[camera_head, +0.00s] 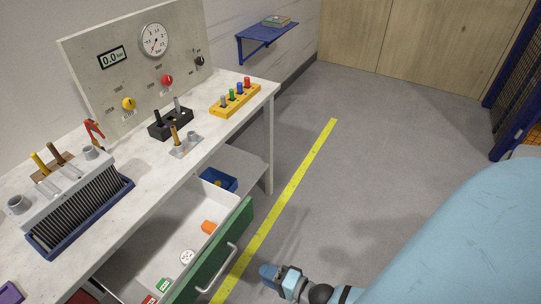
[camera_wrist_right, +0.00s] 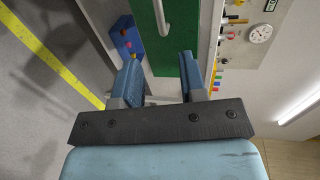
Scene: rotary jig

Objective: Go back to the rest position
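My right gripper (camera_head: 272,276) is low in the head view, over the grey floor to the right of the drawer. In the right wrist view my right gripper (camera_wrist_right: 160,72) shows two blue-padded fingers with a clear gap and nothing between them. The green drawer front (camera_wrist_right: 178,45) appears beyond the fingers there. In the head view the drawer (camera_head: 240,232) stands pulled out, with its silver handle facing the gripper; they appear apart. My left gripper is not in view.
The workbench (camera_head: 230,92) carries a gauge panel (camera_head: 135,65), a ribbed grey unit (camera_head: 80,205), a yellow block with coloured pegs (camera_head: 234,99) and a black holder (camera_head: 170,123). Floor right of the yellow line (camera_head: 290,190) is clear.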

